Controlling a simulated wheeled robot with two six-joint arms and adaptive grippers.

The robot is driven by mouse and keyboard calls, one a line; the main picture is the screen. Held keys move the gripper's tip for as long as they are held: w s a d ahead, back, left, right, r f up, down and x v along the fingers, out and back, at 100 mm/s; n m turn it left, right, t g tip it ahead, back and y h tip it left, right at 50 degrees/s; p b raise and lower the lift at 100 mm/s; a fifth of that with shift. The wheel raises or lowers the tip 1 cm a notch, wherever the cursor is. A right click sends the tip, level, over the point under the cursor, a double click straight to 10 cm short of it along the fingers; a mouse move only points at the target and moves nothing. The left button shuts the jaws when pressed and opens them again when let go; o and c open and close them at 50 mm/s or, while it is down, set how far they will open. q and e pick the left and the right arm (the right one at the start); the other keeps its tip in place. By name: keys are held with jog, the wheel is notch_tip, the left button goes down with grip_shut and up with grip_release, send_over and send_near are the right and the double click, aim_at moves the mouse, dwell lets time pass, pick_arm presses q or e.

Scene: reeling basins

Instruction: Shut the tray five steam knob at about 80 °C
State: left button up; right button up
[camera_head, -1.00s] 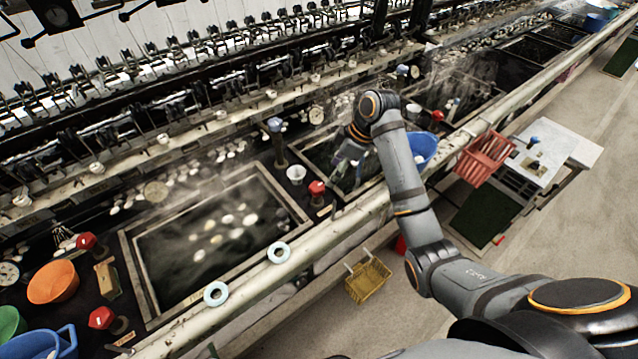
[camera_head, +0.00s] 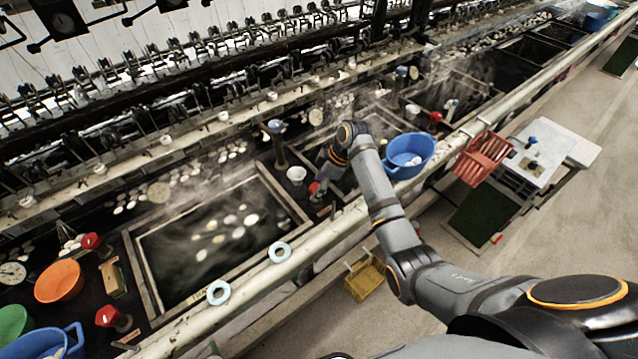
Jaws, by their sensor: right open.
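My right gripper (camera_head: 322,184) reaches in from the right and points down at a red knob (camera_head: 314,188) beside the right corner of the steaming basin (camera_head: 146,268). The jaws are open and small in the picture. I cannot tell whether they touch the knob, which the gripper partly covers. Other red knobs stand at the left (camera_head: 91,241), at the lower left (camera_head: 107,316) and farther right (camera_head: 436,117). I cannot read which knob belongs to tray five. A round dial (camera_head: 159,192) sits behind the basin; its reading is too small to tell. My left gripper is out of view.
A blue-topped post (camera_head: 276,126) and a white cup (camera_head: 296,174) stand close to my right gripper. A blue bowl (camera_head: 408,155) is right of my forearm. A pale rail (camera_head: 245,287) with two rings runs along the front. An orange bowl (camera_head: 59,281) sits at the left.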

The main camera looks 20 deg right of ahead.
jog(key=c, duration=1.2)
jog(key=shift+o, duration=0.2)
jog(key=shift+r+m+p, duration=0.15)
jog(key=shift+m+p, duration=0.15)
jog(key=shift+p, duration=0.3)
jog(key=m+p, duration=0.2)
jog(key=p, duration=0.1)
jog(key=m+t+h+p, duration=0.1)
jog(key=m+p, duration=0.2)
jog(key=p, duration=0.1)
jog(key=shift+s+a+r+t, duration=0.15)
jog(key=shift+t, duration=0.15)
jog(key=shift+f+m+t+h+p, duration=0.15)
jog(key=shift+m+h+p, duration=0.25)
jog(key=shift+m+p, duration=0.4)
jog(key=shift+f+m+t+h+p, duration=0.15)
jog(key=shift+m+h+p, duration=0.35)
jog(key=shift+m, duration=0.4)
jog(key=o, duration=1.2)
jog(key=shift+c, duration=0.2)
